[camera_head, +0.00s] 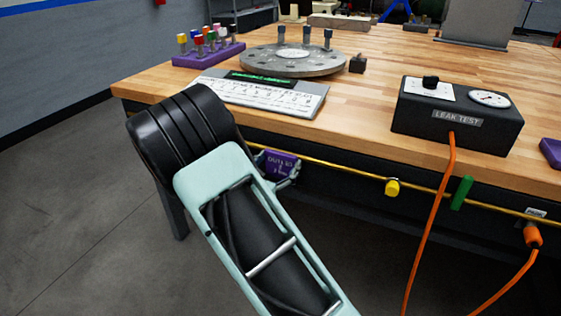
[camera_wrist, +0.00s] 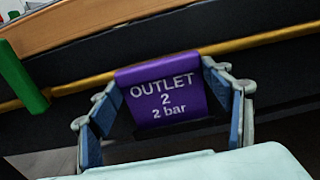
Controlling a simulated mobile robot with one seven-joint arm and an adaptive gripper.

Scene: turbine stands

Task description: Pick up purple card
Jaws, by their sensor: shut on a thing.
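The purple card (camera_head: 280,165) is at the yellow pipe along the table's front side. In the wrist view the purple card (camera_wrist: 163,84) reads "OUTLET 2 2 bar" and stands in front of the pipe, with its top edge level with or above it. I cannot tell whether it still touches the pipe. My gripper (camera_wrist: 166,108) is shut on the card, with a blue-padded finger at each side edge. In the head view my arm partly hides my gripper (camera_head: 276,172).
Orange hoses (camera_head: 430,220) hang at the right. The wooden table (camera_head: 350,95) holds a leak test box (camera_head: 457,115), a keyboard-like panel (camera_head: 260,95) and a metal flange (camera_head: 290,60).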

